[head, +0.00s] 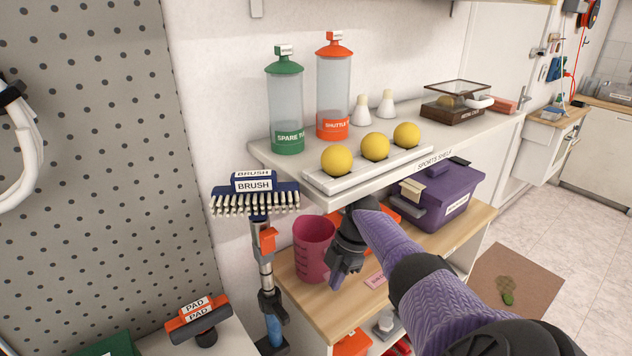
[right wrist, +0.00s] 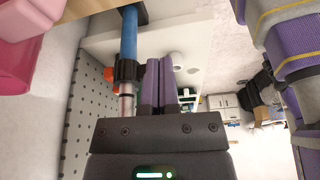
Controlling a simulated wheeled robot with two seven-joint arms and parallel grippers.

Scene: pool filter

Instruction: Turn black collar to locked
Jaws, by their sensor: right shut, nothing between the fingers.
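The brush pole (head: 265,275) stands upright left of the shelf, with a blue and white brush head (head: 254,192) on top. Its black collar (head: 270,303) sits where the chrome tube meets the blue tube. In the right wrist view the black collar (right wrist: 127,70) is just left of my fingers, with orange parts beside it; whether it is locked cannot be told. My right gripper (head: 340,278) is shut and empty, to the right of the pole and apart from it in the head view. Its closed fingers (right wrist: 160,82) show in the wrist view. My left gripper is not in view.
A pink jug (head: 313,248) stands on the wooden shelf (head: 330,315) behind my right gripper. The sports shelf (head: 262,155) with yellow balls (head: 375,147) overhangs above. A purple box (head: 450,198) is to the right. An orange pad tool (head: 197,318) stands at lower left.

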